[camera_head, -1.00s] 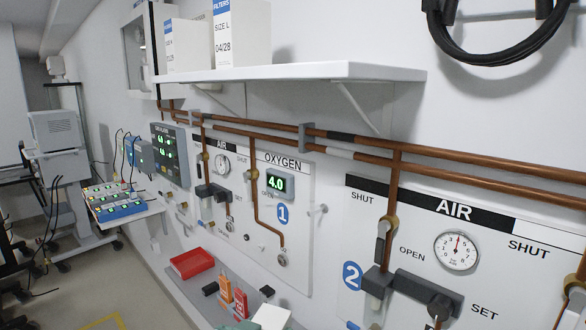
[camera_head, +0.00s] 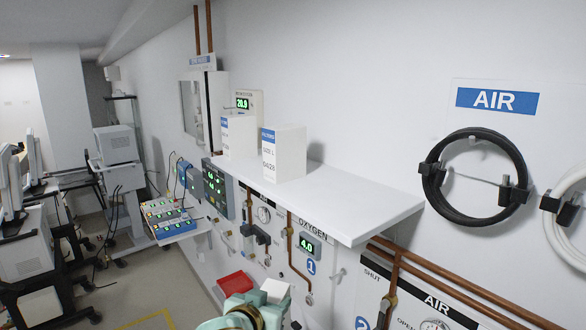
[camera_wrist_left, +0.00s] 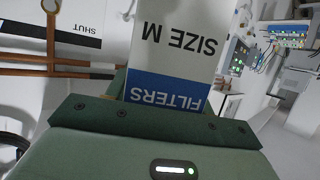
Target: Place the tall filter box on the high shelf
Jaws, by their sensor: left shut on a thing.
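A white filter box marked SIZE M with a blue FILTERS band (camera_wrist_left: 172,50) is held in my left gripper (camera_wrist_left: 150,118), whose jaws are shut on it in the left wrist view. In the head view the box's white top (camera_head: 276,290) shows at the bottom edge beside my teal left gripper (camera_head: 243,312), below the shelf level in the picture. The high white shelf (camera_head: 350,205) is on the wall. Two white filter boxes stand on its left part: a smaller one (camera_head: 239,137) and a larger SIZE L one (camera_head: 285,153). My right gripper is not in view.
The shelf's right half is bare. Copper pipes (camera_head: 450,287) and an oxygen panel (camera_head: 312,258) lie below it. Black hose (camera_head: 436,205) hangs on the wall to the right. A red tray (camera_head: 236,284) sits low, beside the gripper in the picture.

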